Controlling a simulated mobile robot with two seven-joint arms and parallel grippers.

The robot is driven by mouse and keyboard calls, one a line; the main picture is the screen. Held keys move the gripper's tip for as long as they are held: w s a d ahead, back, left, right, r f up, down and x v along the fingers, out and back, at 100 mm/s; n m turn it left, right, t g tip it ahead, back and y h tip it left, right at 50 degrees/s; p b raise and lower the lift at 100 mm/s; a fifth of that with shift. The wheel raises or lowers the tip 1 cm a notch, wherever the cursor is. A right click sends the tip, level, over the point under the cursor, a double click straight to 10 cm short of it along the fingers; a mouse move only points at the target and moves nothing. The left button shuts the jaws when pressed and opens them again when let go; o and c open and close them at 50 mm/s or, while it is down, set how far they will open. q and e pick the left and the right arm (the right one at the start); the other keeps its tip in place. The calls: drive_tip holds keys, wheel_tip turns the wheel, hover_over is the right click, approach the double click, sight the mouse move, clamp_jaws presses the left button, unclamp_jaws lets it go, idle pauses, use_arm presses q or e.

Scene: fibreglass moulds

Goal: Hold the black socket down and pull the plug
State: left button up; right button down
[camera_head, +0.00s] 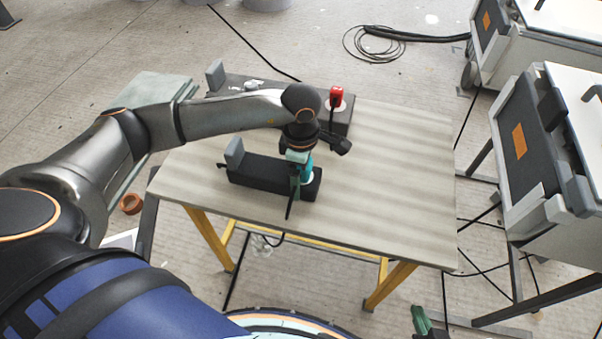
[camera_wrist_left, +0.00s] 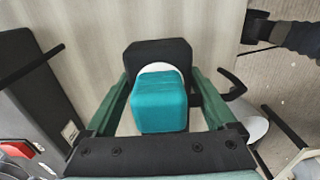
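The black socket (camera_head: 262,174) is a long block with an upright grey plate at its left end, lying on the table. A teal plug (camera_head: 307,170) stands at its right end; in the left wrist view the plug (camera_wrist_left: 160,105) sits on a white round face on the black socket (camera_wrist_left: 160,52). My left gripper (camera_head: 299,172) is over the plug, with its green fingers on both sides of it. The fingers look apart from the plug. My right gripper (camera_head: 422,320) shows only a green fingertip at the bottom edge, away from the table.
A grey socket box (camera_head: 270,90) with a red plug (camera_head: 336,97) lies along the table's back edge. The table (camera_head: 400,165) is clear on the right. Machines on stands (camera_head: 550,150) are at the right, and cables lie on the floor.

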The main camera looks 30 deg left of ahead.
use_arm(q)
clamp_jaws()
idle(0.4)
